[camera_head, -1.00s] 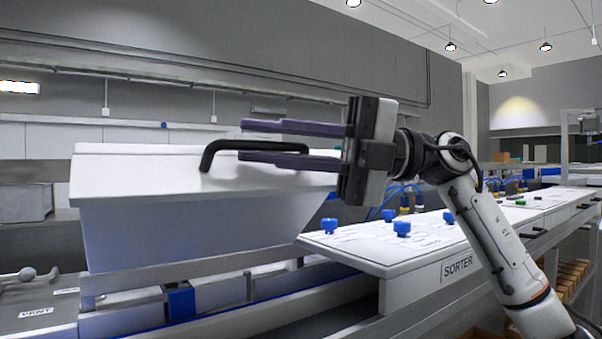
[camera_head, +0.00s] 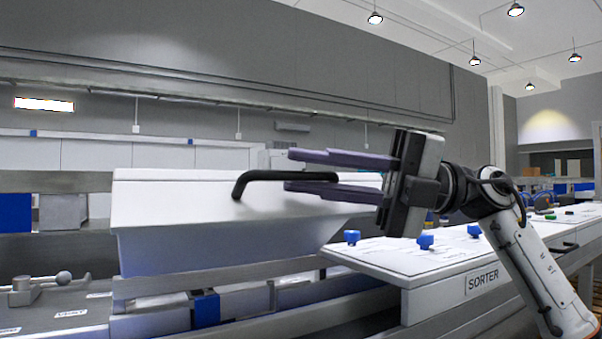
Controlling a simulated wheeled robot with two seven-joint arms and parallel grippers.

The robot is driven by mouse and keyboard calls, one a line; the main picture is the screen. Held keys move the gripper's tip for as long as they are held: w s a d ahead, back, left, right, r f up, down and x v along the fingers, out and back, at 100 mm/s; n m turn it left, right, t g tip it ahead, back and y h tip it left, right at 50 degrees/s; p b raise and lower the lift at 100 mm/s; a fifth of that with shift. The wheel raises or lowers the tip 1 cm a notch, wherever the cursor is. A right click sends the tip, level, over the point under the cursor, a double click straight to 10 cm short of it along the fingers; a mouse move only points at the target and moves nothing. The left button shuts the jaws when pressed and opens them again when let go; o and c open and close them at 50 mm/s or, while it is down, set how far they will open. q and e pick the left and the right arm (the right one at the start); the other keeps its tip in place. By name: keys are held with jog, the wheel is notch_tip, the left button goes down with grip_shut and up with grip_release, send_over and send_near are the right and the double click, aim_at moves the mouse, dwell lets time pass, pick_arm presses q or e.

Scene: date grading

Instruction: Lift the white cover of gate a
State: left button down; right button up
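The white cover (camera_head: 160,204) is a wide box-like lid with sloping sides, left of centre, seated above the grey machine frame. A black bar handle (camera_head: 242,186) is fixed to its front face. My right gripper (camera_head: 287,169) comes in from the right with its two purple fingers apart, one above and one below the handle's right part. A gap shows between the fingers and the bar, so I cannot see contact. The fingers hide part of the cover's right side. My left gripper is out of view.
The white sorter panel (camera_head: 400,262) with blue knobs (camera_head: 425,242) stands right of the cover, below my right arm. A grey panel with a ball-ended lever (camera_head: 62,278) is at lower left. A grey wall with a long rail is behind.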

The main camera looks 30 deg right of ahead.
jog(key=r+v, duration=0.1)
jog(key=v, duration=0.9)
jog(key=shift+r, duration=0.25)
dwell(0.3)
jog(key=shift+s+d, duration=0.1)
dwell(0.3)
dwell(0.4)
